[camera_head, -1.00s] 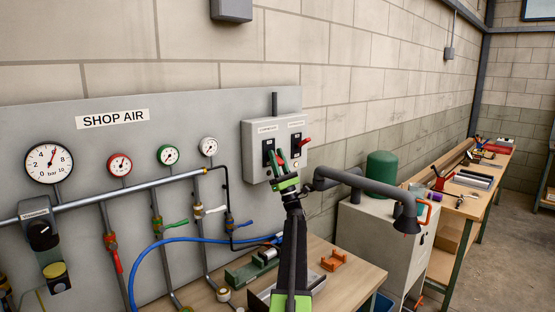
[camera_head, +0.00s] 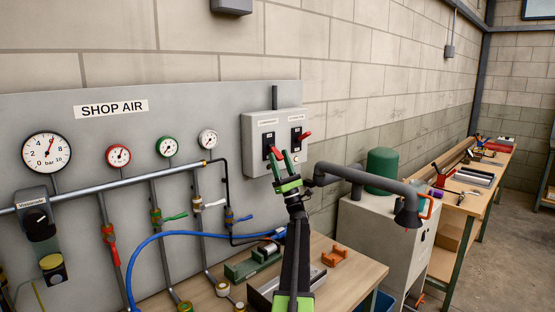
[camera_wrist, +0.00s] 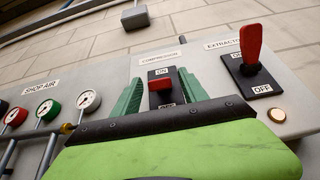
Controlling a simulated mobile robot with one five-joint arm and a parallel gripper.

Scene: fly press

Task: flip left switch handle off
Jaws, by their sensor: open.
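The grey switch box (camera_head: 252,150) hangs on the wall panel with two red-handled switches. The left switch handle (camera_wrist: 160,85), under the label COMPRESSOR, shows in the wrist view between my fingers, just below its ON mark. Its lower mark is partly hidden by my gripper. The right switch handle (camera_wrist: 251,45), labelled EXTRACTOR, stands up, with OFF readable below it. My gripper (camera_head: 280,158) is open in front of the left switch, its green fingers on either side of the left handle. I cannot tell whether a finger touches it.
A round lamp (camera_wrist: 277,115) glows below the right switch. The grey lamp-like arm (camera_head: 365,180) stands right of my gripper, near a green tank (camera_head: 382,165). Gauges and pipes with valves line the panel to the left. A wooden bench (camera_head: 345,280) lies below.

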